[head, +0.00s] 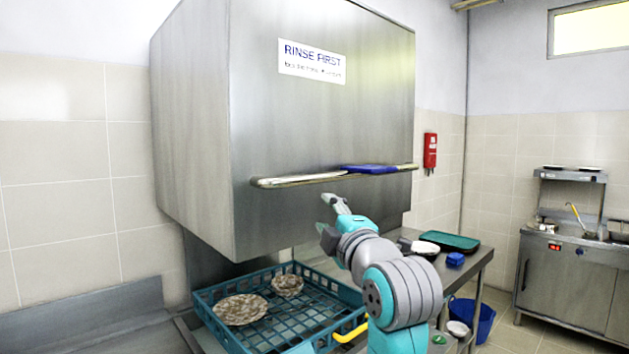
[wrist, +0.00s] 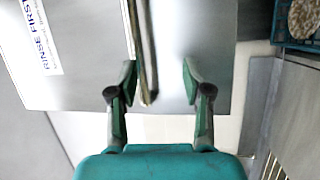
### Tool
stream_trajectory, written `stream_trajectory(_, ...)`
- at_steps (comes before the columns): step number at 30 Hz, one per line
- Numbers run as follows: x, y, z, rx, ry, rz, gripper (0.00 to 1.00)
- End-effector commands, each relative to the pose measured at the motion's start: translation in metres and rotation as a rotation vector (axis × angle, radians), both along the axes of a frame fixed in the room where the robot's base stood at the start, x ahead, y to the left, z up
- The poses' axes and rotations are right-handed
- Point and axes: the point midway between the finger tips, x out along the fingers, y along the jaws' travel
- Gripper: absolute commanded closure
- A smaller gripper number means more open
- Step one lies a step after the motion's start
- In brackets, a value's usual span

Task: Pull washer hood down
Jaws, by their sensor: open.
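The washer hood (head: 330,115) is a large steel box with a "RINSE FIRST" label, raised above a rack. A long bar handle (head: 290,181) runs across its lower front, with a blue piece (head: 372,169) lying along its right part. My gripper (head: 325,212) is open and empty, just below the handle in the head view. In the wrist view the hood (wrist: 90,85) fills the background. The handle (wrist: 147,50) appears between the two fingertips (wrist: 160,70), closer to the left finger. I cannot tell whether it lies within the fingers' depth.
A teal dish rack (head: 215,318) with two patterned plates (head: 240,309) stands under the hood. A yellow handle (head: 350,330) shows by its right end. On the right are a table with a green tray (head: 452,242), a blue bucket (head: 472,318) and a steel counter (head: 565,285).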

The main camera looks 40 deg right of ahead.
Motion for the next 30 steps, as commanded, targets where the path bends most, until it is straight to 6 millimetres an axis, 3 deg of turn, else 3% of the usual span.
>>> stream_trajectory(3, -0.008, -0.003, 0.026, -0.045, 0.000, -0.016, 0.50)
stream_trajectory(11, -0.005, -0.008, 0.039, -0.070, 0.009, -0.026, 0.50)
stream_trajectory(24, 0.060, -0.033, 0.051, -0.069, 0.007, -0.025, 0.50)
stream_trajectory(30, 0.081, -0.040, 0.055, -0.068, 0.008, -0.025, 0.50)
